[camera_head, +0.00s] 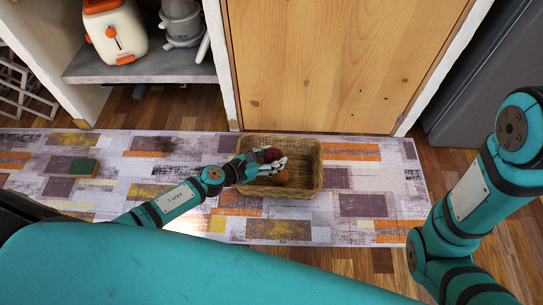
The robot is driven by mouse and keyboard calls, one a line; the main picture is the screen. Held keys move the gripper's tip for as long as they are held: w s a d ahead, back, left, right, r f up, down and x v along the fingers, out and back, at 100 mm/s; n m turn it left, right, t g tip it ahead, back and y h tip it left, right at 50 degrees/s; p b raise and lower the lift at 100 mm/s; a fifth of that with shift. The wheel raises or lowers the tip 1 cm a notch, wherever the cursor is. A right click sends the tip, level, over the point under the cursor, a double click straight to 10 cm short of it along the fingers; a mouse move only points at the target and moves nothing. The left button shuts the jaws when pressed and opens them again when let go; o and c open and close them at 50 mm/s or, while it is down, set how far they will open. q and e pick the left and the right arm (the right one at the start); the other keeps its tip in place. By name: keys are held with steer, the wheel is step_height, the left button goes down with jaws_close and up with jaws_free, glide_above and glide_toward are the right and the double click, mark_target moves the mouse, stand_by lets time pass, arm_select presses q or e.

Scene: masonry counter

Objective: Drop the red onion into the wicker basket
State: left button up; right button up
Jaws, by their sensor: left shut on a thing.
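The wicker basket (311,165) is rectangular and tan, and it sits on the patterned rug in the middle of the view. My left gripper (272,162) is over the left part of the basket's opening, shut on the dark red onion (269,155). A round orange-brown item (281,177) shows in the basket just below the fingers; what it is cannot be told. The fingers hide part of the onion and of the basket's inside. My right arm shows at the right edge, but its gripper is out of view.
The patterned rug (350,229) lies on a wooden floor. A green block (71,166) lies on the rug at left. A cream and orange appliance (118,34) and a grey one (181,22) stand on a shelf. A wooden door (335,60) is behind the basket.

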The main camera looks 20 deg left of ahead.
arm_select(q)
steer(key=o, duration=1.3)
steer(key=shift+c, duration=0.2)
steer(key=v, duration=1.2)
